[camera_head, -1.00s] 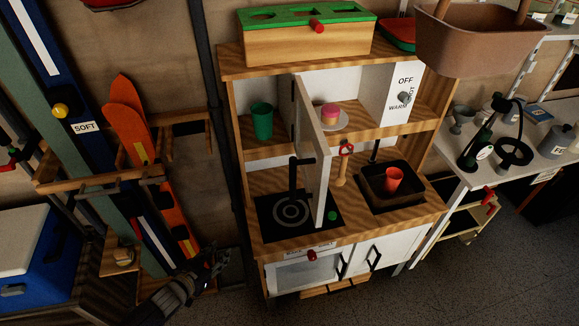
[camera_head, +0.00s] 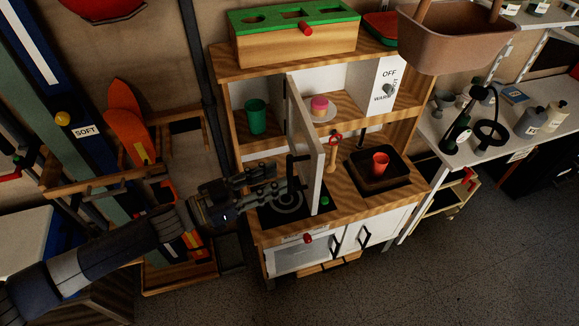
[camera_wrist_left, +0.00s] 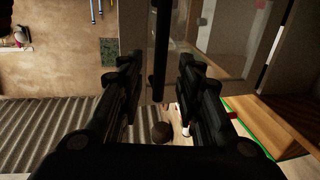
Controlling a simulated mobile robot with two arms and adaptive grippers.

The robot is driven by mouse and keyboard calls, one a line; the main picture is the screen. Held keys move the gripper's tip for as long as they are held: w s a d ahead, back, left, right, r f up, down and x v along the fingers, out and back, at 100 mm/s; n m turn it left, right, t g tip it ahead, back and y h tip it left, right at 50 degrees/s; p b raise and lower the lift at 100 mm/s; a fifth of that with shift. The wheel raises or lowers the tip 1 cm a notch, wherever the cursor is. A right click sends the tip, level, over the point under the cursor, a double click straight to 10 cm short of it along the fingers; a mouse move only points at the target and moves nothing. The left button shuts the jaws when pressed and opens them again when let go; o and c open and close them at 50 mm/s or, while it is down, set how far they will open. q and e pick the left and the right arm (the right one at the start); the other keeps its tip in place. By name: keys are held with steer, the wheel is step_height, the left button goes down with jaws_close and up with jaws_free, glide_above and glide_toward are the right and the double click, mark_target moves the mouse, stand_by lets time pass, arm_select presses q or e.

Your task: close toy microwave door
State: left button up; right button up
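The toy microwave door (camera_head: 312,150) is a pale panel standing swung open, sticking out from the upper shelf of the wooden play kitchen (camera_head: 270,67). Its dark handle (camera_head: 291,168) is on the door's left side. My left gripper (camera_head: 278,183) has its fingertips close to the handle, over the stove top. In the left wrist view, my gripper (camera_wrist_left: 160,90) is open, and the dark handle bar (camera_wrist_left: 159,45) shows between its two fingers. I cannot tell whether they touch. A pink-topped toy (camera_head: 319,103) on a plate sits in the microwave compartment. My right gripper is not in view.
A green cup (camera_head: 256,116) stands on the shelf left of the door. A red cup (camera_head: 380,163) stands in the black sink (camera_head: 366,181). A wooden spoon-like toy (camera_head: 332,155) hangs right of the door. A brown basket (camera_head: 455,42) is at the upper right.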

mark_target(290, 193)
arm_select(q)
steer(key=shift+p+x, duration=0.5)
steer(key=shift+x, duration=2.05)
jaws_close()
